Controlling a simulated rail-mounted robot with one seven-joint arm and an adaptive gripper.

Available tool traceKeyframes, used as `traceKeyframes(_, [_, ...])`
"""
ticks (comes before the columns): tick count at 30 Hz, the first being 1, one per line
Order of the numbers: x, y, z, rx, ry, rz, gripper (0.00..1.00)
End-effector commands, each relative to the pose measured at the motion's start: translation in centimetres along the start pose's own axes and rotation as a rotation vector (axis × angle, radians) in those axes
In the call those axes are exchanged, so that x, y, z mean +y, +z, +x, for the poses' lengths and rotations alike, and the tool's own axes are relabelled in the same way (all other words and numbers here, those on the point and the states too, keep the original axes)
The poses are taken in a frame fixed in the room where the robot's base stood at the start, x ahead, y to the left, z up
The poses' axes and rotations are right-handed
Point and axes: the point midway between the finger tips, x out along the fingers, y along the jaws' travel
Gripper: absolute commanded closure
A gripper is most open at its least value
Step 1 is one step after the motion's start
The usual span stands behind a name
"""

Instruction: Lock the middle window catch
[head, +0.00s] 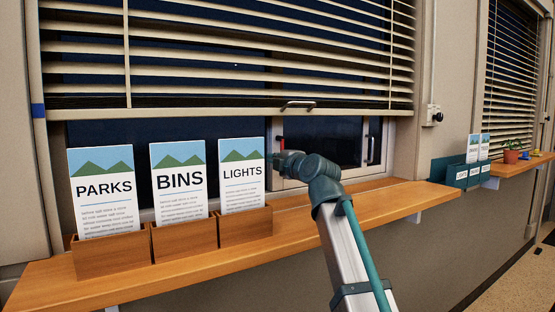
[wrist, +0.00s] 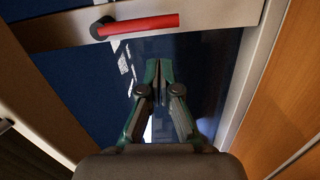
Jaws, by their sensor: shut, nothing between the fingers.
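A window catch with a red lever (wrist: 138,25) and a dark round pivot at its left end sits on the pale window frame (wrist: 215,14) in the wrist view. The lever lies along the frame bar there. In the head view a small red part (head: 281,143) shows just above my gripper (head: 274,158), beside the LIGHTS leaflet. My gripper is shut and empty; its green fingertips (wrist: 158,66) point toward the bar, below the red lever in the wrist picture. I see no contact with the lever. Leaflets and my arm hide part of the lower window in the head view.
Leaflets marked PARKS, BINS (head: 180,180) and LIGHTS (head: 242,172) stand in wooden holders (head: 185,240) on the wooden sill (head: 420,198), left of my arm. Blinds (head: 230,60) hang above. Another window handle (head: 370,149) is to the right. The sill right of my arm is clear.

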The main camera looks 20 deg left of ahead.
Motion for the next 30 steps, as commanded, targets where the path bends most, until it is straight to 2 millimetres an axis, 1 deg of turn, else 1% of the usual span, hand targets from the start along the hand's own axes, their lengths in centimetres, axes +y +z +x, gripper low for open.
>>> traceKeyframes(2, [-0.1,-1.0,-0.5,0.000,0.001,0.000,1.00])
traceKeyframes(3, [0.0,-0.8,-1.6,-0.002,0.002,0.000,1.00])
traceKeyframes(9, [-0.1,-0.8,-6.0,-0.002,0.001,-0.001,1.00])
traceKeyframes(12, [-0.1,-0.8,-7.9,-0.003,0.002,0.000,1.00])
traceKeyframes(15, [-0.1,-0.8,-9.3,-0.002,0.001,-0.001,1.00])
traceKeyframes(18, [-0.1,-0.8,-10.1,-0.002,0.001,0.000,1.00])
traceKeyframes(21, [-0.1,-0.8,-10.4,-0.001,0.001,0.000,1.00])
traceKeyframes(30, [-0.1,-0.7,-10.3,-0.002,0.001,0.001,1.00])
